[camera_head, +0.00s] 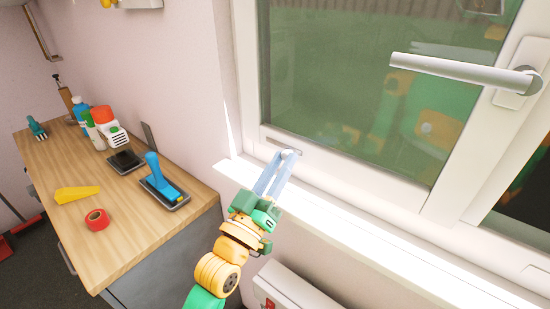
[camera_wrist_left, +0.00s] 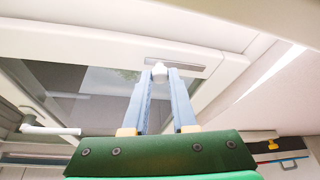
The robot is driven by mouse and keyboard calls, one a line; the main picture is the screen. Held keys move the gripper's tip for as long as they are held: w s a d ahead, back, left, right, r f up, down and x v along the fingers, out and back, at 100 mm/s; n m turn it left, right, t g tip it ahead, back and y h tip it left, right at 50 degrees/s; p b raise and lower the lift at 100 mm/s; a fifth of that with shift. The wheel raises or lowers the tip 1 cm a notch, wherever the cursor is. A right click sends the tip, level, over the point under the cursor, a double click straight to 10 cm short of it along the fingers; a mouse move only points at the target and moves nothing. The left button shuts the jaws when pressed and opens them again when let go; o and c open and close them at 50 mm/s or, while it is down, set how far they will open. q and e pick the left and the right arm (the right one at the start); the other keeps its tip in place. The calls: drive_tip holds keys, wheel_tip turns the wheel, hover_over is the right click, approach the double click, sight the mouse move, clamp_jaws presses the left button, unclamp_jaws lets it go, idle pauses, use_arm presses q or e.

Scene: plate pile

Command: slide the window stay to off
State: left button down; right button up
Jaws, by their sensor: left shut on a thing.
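The window stay (camera_head: 284,147) is a small grey slotted strip with a pale knob, low on the white window frame. In the left wrist view the strip (camera_wrist_left: 190,67) shows to the right of the white knob (camera_wrist_left: 159,72). My left gripper (camera_head: 287,155) reaches up from below with its long pale-blue fingers at the stay. In the left wrist view my left gripper (camera_wrist_left: 160,78) has a fingertip on each side of the knob and is shut on it. The fingertips partly hide the strip in the head view. My right gripper is not in view.
A long white window handle (camera_head: 465,72) stands out at upper right. A white sill (camera_head: 340,215) runs below the window. A wooden workbench (camera_head: 130,225) at left holds a blue-handled tool (camera_head: 158,177), red tape (camera_head: 97,219), a yellow wedge (camera_head: 76,194) and bottles.

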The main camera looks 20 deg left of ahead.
use_arm(q)
drive_tip(key=shift+f, duration=0.1)
drive_tip(key=c, duration=0.9)
unclamp_jaws()
drive_tip(key=shift+c, duration=0.2)
drive_tip(key=shift+o, duration=1.2)
drive_tip(key=shift+d, duration=0.25)
drive_tip(key=shift+s+a+f, duration=0.15)
drive_tip(key=shift+s, duration=0.15)
drive_tip(key=b+v, duration=0.2)
drive_tip(key=v, duration=0.4)
drive_tip(key=shift+s+b, duration=0.2)
drive_tip(key=shift+b, duration=0.2)
